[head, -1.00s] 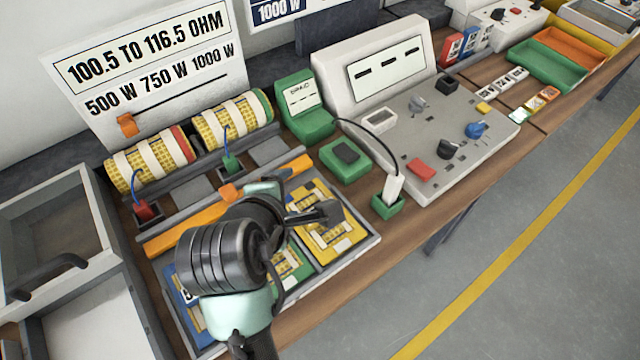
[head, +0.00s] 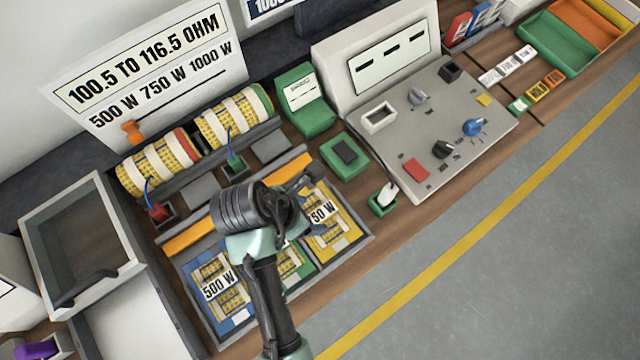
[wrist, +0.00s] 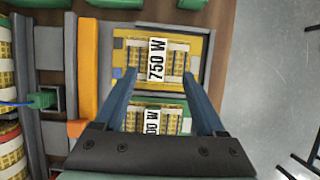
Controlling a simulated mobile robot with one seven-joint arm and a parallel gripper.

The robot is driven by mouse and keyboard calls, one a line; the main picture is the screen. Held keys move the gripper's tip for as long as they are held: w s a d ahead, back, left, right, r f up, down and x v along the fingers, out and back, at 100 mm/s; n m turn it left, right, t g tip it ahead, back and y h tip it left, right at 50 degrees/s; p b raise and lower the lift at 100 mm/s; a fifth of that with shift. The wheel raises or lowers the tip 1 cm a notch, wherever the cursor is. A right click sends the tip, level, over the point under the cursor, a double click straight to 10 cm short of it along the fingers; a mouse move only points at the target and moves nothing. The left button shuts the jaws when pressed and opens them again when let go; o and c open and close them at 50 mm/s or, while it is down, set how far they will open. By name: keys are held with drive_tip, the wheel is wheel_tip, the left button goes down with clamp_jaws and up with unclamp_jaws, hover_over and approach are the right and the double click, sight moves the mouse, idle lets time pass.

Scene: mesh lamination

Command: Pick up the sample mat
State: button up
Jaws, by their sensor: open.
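Several sample mats lie side by side in a grey-edged tray (head: 349,263) on the bench. The blue mat (head: 236,323) with a 500 W label is at the left, and a green mat (head: 300,268) is in the middle, partly hidden by my arm. The yellow mat (head: 352,241) labelled 750 W is at the right; it also shows in the wrist view (wrist: 203,46). My gripper (head: 303,182) is above the tray, open and empty. In the wrist view its fingers (wrist: 160,68) straddle the green mat (wrist: 187,125) and reach toward the yellow one. Their height above the mats is unclear.
An orange bar (head: 188,238) runs along the tray's back edge, with yellow rolls (head: 158,165) behind it. A green box (head: 345,156), a small green holder (head: 382,207) and a control console (head: 440,130) stand to the right. A grey bin (head: 80,235) is at the left.

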sight(320, 215)
drive_tip(key=shift+x, duration=1)
drive_tip(key=shift+w+f, duration=0.1)
drive_tip(key=shift+f, duration=0.4)
drive_tip(key=x, duration=0.4)
drive_tip(key=shift+w+a+f, duration=0.1)
drive_tip(key=shift+a+f, duration=0.05)
clamp_jaws()
